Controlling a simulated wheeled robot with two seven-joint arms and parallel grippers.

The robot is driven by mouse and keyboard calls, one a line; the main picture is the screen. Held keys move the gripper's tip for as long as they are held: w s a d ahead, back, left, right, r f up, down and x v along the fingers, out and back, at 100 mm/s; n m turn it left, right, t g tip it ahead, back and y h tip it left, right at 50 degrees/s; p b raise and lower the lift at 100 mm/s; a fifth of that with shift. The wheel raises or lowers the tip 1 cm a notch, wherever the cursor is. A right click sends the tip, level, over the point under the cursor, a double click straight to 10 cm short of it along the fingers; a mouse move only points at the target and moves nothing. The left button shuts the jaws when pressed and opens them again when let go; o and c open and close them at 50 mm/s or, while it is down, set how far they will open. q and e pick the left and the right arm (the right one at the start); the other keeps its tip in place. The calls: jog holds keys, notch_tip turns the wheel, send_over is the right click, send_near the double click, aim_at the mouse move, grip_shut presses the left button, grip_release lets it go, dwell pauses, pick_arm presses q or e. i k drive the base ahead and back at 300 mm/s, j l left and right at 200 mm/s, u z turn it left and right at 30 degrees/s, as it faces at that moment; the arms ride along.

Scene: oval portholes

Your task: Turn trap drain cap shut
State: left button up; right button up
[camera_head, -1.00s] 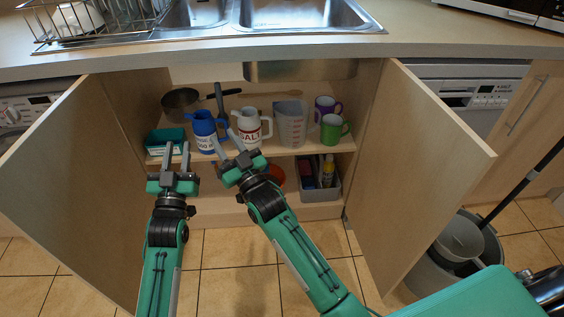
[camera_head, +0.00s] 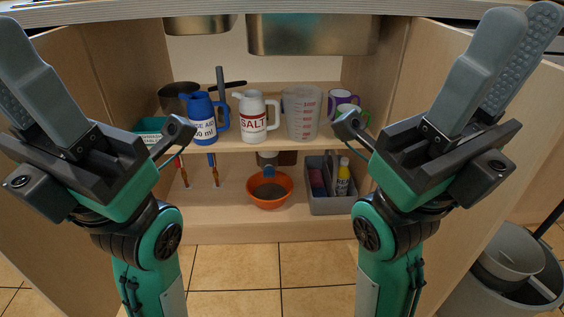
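Under the shelf, a pale round piece (camera_head: 267,157) has a small blue part (camera_head: 269,171) below it, just above an orange bowl (camera_head: 269,188). This may be the trap and its drain cap; the shelf hides what is above. My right gripper (camera_head: 525,22) is large at the upper right, fingers pointing up, apart and empty. My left gripper (camera_head: 9,55) is at the upper left, fingers apart and empty, partly out of view. Both are well away from the blue part.
The shelf holds a blue jug (camera_head: 201,122), a white SALT jug (camera_head: 254,118), a clear measuring jug (camera_head: 301,112) and mugs. Below are a grey caddy (camera_head: 331,203) and two upright brushes. The cabinet doors stand open. A grey bucket (camera_head: 505,280) stands at right.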

aim_at(269, 172)
jog(key=i+z, duration=0.1)
jog(key=z, duration=0.25)
jog(key=i+z, duration=0.1)
jog(key=z, duration=0.25)
jog(key=i+j+z, duration=0.1)
jog(key=z, duration=0.25)
